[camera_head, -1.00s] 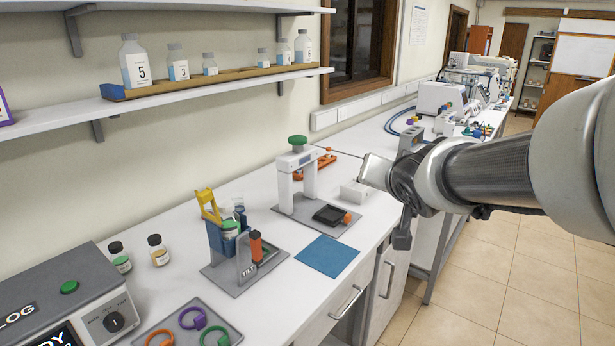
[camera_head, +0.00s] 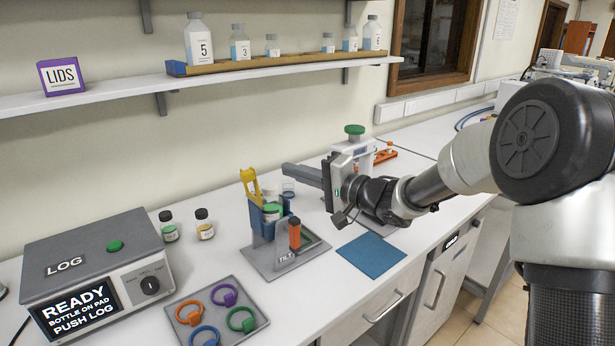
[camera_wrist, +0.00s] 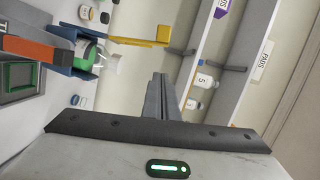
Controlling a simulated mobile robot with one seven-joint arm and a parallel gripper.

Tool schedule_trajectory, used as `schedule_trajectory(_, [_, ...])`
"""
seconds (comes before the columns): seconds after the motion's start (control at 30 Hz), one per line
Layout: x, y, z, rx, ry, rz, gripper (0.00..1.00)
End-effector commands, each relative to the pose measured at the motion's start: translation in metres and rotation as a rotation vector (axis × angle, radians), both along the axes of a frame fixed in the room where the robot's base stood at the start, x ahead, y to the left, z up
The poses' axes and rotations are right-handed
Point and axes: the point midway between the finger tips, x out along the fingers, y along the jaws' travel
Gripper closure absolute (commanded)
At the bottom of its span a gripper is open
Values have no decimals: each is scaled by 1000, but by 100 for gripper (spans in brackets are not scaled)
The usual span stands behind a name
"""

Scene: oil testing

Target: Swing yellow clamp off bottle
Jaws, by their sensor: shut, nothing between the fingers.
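The yellow clamp (camera_head: 250,188) stands raised at the back left of the blue tilt holder (camera_head: 262,222) in the head view. In the wrist view the clamp (camera_wrist: 140,42) is a yellow arm ahead of my gripper, apart from it. My gripper (camera_head: 286,169) is shut and empty, fingers pointing left, to the right of the clamp and behind the holder. In the wrist view the closed fingers (camera_wrist: 158,78) touch nothing.
An orange lever (camera_head: 295,233) rises at the holder's front right. Two small bottles (camera_head: 186,226) stand to the left. A white frame with a green knob (camera_head: 354,130) is behind my wrist. A shelf of bottles (camera_head: 280,64) runs above. A blue mat (camera_head: 371,255) lies clear in front.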

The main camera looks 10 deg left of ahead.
Motion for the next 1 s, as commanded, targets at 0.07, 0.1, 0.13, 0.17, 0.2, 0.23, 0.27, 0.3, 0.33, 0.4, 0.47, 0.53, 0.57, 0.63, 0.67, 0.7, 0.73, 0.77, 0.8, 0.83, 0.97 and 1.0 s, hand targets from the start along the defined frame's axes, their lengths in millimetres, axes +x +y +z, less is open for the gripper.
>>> schedule_trajectory(0.07, [7, 17, -1, 1, 0, 3, 100])
schedule_trajectory(0.1, [11, 25, -2, 0, 0, 3, 100])
schedule_trajectory(0.13, [14, 30, -1, 1, 0, 3, 100])
schedule_trajectory(0.17, [16, 35, -2, 1, 0, 2, 100])
schedule_trajectory(0.2, [10, 40, -3, -1, 2, 2, 100])
schedule_trajectory(0.23, [6, 42, -4, -2, 0, 2, 100])
schedule_trajectory(0.27, [2, 44, -4, -1, 1, 1, 100])
schedule_trajectory(0.3, [-2, 48, -5, -2, 1, 1, 100])
schedule_trajectory(0.33, [-4, 50, -6, -2, 1, 1, 100])
schedule_trajectory(0.4, [-9, 54, -6, -1, 0, 0, 100])
schedule_trajectory(0.47, [-12, 56, -7, -2, 1, -1, 100])
schedule_trajectory(0.53, [-13, 57, -7, -1, -1, -2, 100])
schedule_trajectory(0.57, [-14, 57, -7, -1, -1, -2, 100])
schedule_trajectory(0.63, [-14, 58, -7, -1, -1, -2, 100])
schedule_trajectory(0.67, [-14, 58, -7, -1, -1, -2, 100])
schedule_trajectory(0.7, [-14, 58, -7, -1, -1, -2, 100])
schedule_trajectory(0.73, [-14, 58, -7, -1, -1, -2, 100])
schedule_trajectory(0.77, [-14, 58, -7, -1, -1, -2, 100])
schedule_trajectory(0.8, [-14, 57, -7, -1, -1, -2, 100])
schedule_trajectory(0.83, [-14, 57, -7, -1, -1, -2, 100])
schedule_trajectory(0.97, [-18, 61, -4, -23, -26, -1, 100])
schedule_trajectory(1.0, [-21, 63, -3, -40, -47, 0, 100])
